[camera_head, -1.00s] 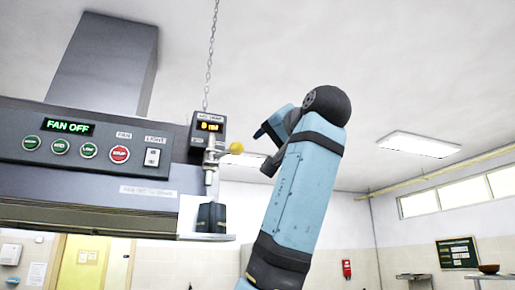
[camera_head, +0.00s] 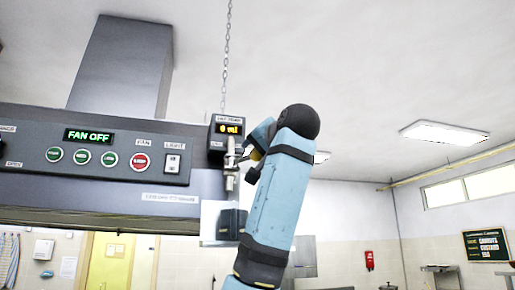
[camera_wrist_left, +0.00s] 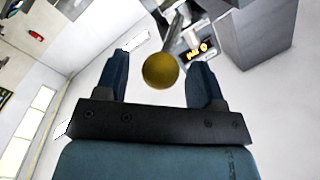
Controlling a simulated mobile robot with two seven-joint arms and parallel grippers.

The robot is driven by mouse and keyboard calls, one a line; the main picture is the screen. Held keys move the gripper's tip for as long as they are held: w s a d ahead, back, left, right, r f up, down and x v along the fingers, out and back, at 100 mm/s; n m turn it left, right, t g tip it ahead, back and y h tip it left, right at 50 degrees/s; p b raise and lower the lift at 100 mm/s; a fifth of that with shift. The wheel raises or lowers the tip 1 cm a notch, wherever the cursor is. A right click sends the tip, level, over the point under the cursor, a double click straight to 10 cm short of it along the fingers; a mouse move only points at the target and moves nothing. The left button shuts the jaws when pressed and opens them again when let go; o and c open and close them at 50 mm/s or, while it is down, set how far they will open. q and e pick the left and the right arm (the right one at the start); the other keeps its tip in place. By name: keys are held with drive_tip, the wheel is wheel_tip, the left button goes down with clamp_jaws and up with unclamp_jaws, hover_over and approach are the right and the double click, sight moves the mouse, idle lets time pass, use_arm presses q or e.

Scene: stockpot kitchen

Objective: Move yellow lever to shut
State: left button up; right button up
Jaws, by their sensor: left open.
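The yellow ball knob of the lever (camera_wrist_left: 161,71) sits between the two fingers of my left gripper (camera_wrist_left: 162,62) in the left wrist view, with a gap on each side. The lever's grey rod runs up from the ball to a metal fitting. In the head view the knob (camera_head: 256,155) is mostly hidden by my left gripper (camera_head: 257,148), which is open beside the metal valve (camera_head: 231,165). The valve is under a small dark box with an orange display (camera_head: 229,129). My right gripper is not in view.
The hood panel (camera_head: 90,150) with FAN OFF, several round buttons and a light switch is left of the valve. A chain (camera_head: 227,60) hangs above the box. A bracket (camera_head: 213,222) holding a dark block is below the valve.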

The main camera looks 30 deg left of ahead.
use_arm(q)
drive_tip(key=shift+w+a, duration=0.25)
drive_tip(key=shift+a, duration=0.15)
